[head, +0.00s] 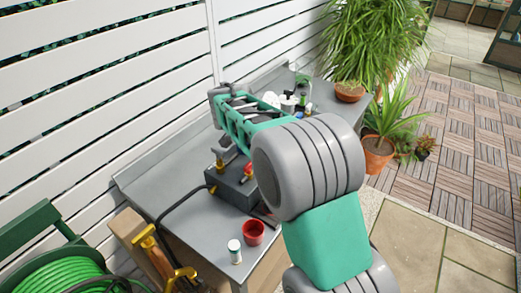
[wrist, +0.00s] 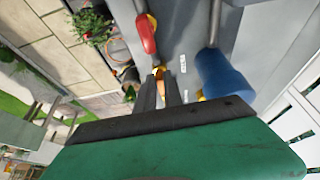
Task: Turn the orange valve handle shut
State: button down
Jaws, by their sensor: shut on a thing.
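In the wrist view, my gripper (wrist: 162,82) has its dark fingers close together on a small orange piece, the orange valve handle (wrist: 158,71). Only a little of the handle shows between and beyond the fingertips, so its angle is hard to tell. In the head view, an orange-yellow part (head: 219,165) shows below the end of my arm, by a dark grey block (head: 236,190) on the bench. My arm hides much of that area there.
A red handle (wrist: 147,33) and a blue part (wrist: 222,75) lie close to my fingers. On the grey bench (head: 180,235) stand a red pot (head: 253,233) and a white-and-green bottle (head: 234,251). A black hose (head: 172,212) runs off the block. Potted plants stand at the far end.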

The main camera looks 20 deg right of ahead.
jog(key=shift+w+r, duration=0.1)
dwell(0.3)
jog(key=c, duration=1.5)
grip_release()
jog(key=shift+o, duration=0.2)
jog(key=v, duration=0.7)
jog(key=shift+r, duration=0.35)
jog(key=shift+a, duration=0.1)
jog(key=s+a+f+n+y, duration=0.1)
jog(key=s+a+f+n, duration=0.1)
jog(key=s+n, duration=0.2)
jog(key=s+a+f+n+y, duration=0.1)
jog(key=s+a+f+n, duration=0.1)
jog(key=s, duration=0.8)
jog(key=s+a+f+n+y, duration=0.1)
jog(key=s+a+n, duration=0.2)
jog(key=s+n, duration=0.2)
jog(key=s, duration=0.3)
jog(key=shift+a+f+n+t+y, duration=0.25)
jog(key=shift+f+n+t+y, duration=0.05)
jog(key=shift+f+t+y, duration=0.1)
